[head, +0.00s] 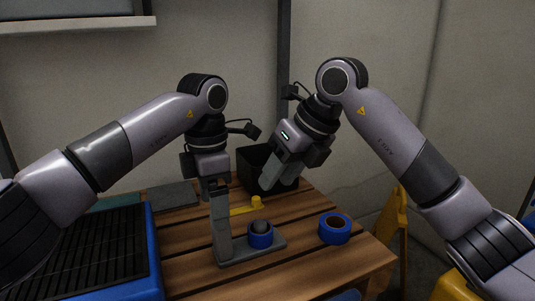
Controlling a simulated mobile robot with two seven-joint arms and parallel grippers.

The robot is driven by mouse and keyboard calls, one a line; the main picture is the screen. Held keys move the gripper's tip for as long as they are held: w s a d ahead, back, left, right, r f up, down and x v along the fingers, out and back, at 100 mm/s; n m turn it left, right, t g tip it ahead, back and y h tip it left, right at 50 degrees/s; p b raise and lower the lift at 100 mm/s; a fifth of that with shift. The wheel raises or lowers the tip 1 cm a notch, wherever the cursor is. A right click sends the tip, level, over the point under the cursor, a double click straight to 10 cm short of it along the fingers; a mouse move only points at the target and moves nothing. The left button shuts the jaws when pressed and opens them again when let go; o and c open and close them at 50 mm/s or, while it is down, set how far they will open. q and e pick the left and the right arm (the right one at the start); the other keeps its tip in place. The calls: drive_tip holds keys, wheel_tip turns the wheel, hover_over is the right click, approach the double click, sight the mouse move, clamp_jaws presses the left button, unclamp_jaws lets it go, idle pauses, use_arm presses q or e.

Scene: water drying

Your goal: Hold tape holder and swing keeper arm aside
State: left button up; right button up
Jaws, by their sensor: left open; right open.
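The grey tape holder (222,256) stands upright on the wooden table, with a tall post at its left end and a flat base. A blue tape roll (261,240) sits on its base around a grey hub. A yellow piece (247,207) with a knob lies just behind the holder; I cannot tell whether it is the keeper arm. My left gripper (213,188) is open, pointing down at the top of the post; contact is unclear. My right gripper (268,182) is open and empty, tilted down to the left, above and behind the yellow piece.
A second blue tape roll (335,229) lies right of the holder. A black bin (250,160) stands behind my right gripper. A blue-edged black rack (85,250) fills the left. A yellow folding sign (392,225) stands beyond the table's right edge.

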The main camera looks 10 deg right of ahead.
sight(227, 252)
use_arm(q)
drive_tip(key=shift+f, duration=3.55)
use_arm(e)
drive_tip(key=shift+s+a+r+m+t+h, duration=0.1)
drive_tip(key=shift+s+a+r+m+h, duration=0.1)
drive_tip(key=shift+a+r+h, duration=0.4)
drive_tip(key=shift+s+a+r+m+t+h, duration=0.1)
drive_tip(key=shift+a+r+m+h, duration=0.2)
drive_tip(key=shift+r, duration=0.5)
drive_tip(key=shift+s+a+r+m+t+h, duration=0.1)
drive_tip(key=shift+a+r+h, duration=0.2)
drive_tip(key=shift+r+h, duration=0.3)
drive_tip(key=shift+r, duration=0.1)
